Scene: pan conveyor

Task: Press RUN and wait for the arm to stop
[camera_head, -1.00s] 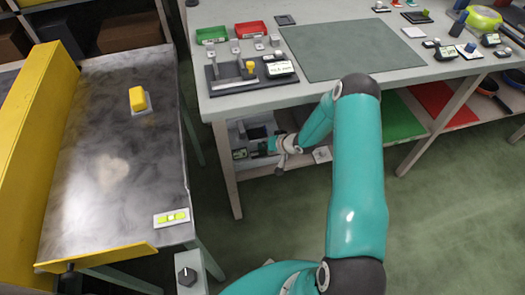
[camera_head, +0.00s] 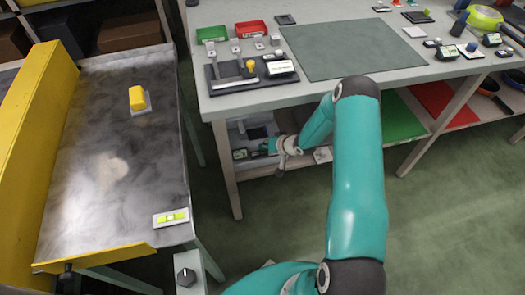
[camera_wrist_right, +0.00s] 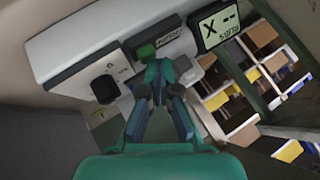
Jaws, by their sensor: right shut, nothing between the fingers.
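A white machine (camera_head: 238,139) stands on the shelf under the workbench, partly hidden by my arm and the bench top. In the right wrist view its panel (camera_wrist_right: 85,45) carries a green button (camera_wrist_right: 146,52), with a small label (camera_wrist_right: 169,37) beside it that looks like RUN. A display (camera_wrist_right: 218,25) shows an X and dashes. My right gripper (camera_wrist_right: 158,68) is shut and empty, its fingertips right at the green button. I cannot tell whether they touch it. The gripper also shows in the head view (camera_head: 268,147), reaching in under the bench. My left gripper is not in view.
The bench (camera_head: 290,95) holds trays, a grey mat (camera_head: 350,50) and small parts above my forearm. A bench leg (camera_head: 225,170) stands left of the machine. The panel also has a black knob (camera_wrist_right: 105,88). A steel table (camera_head: 120,190) with a yellow block is at left.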

